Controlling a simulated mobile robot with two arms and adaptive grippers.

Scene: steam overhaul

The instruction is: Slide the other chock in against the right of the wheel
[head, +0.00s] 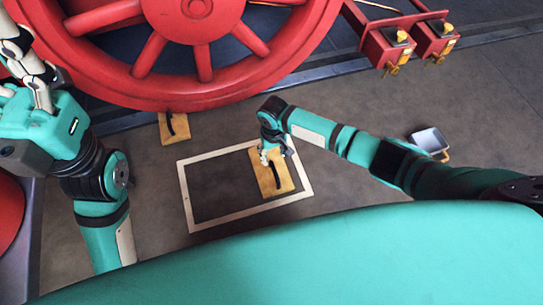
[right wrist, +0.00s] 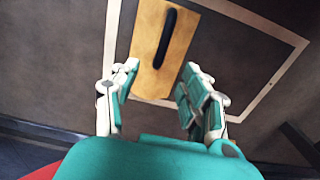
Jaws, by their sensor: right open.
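The large red spoked wheel (head: 205,90) fills the top of the head view. One yellow chock (head: 173,128) with a dark handle sits at the wheel's lower left edge. The other yellow chock (head: 276,184) lies inside a pale floor outline (head: 187,205), apart from the wheel. My right gripper (head: 270,153) is over this chock's wheel-side end. In the right wrist view, the open fingers (right wrist: 160,74) are on either side of the chock's near end (right wrist: 152,78), with gaps visible; its dark handle lies beyond. My left gripper (head: 32,80) is at the far left, its fingers partly overlapping.
Red blocks with yellow fittings (head: 400,45) stand at the upper right. A floor rail (head: 480,38) runs past the wheel.

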